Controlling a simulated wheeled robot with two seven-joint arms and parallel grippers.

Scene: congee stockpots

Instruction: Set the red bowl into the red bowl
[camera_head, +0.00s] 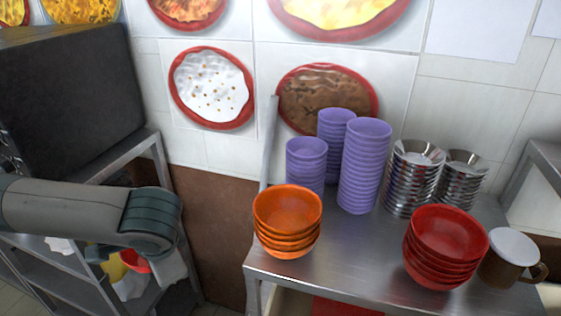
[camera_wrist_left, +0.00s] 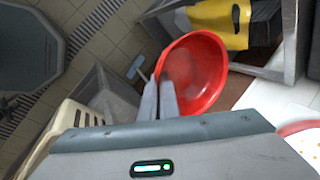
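A single red bowl (camera_wrist_left: 195,72) is in my left gripper (camera_wrist_left: 159,95); the two fingers are close together at its rim. The bowl is tilted, with its inside facing the wrist camera. In the head view only a small part of this bowl (camera_head: 134,261) shows below my left arm, which hides the rest and the fingers. A stack of red bowls (camera_head: 440,250) stands upright on the metal table at the right, well apart from the held bowl. My right gripper is in neither view.
On the metal table (camera_head: 345,262), a stack of orange bowls (camera_head: 287,218) stands at the front left. Purple cup stacks (camera_head: 366,165) and steel bowl stacks (camera_head: 415,178) stand behind. A brown mug (camera_head: 510,260) is right of the red stack. A metal shelf (camera_head: 70,270) is under my left arm.

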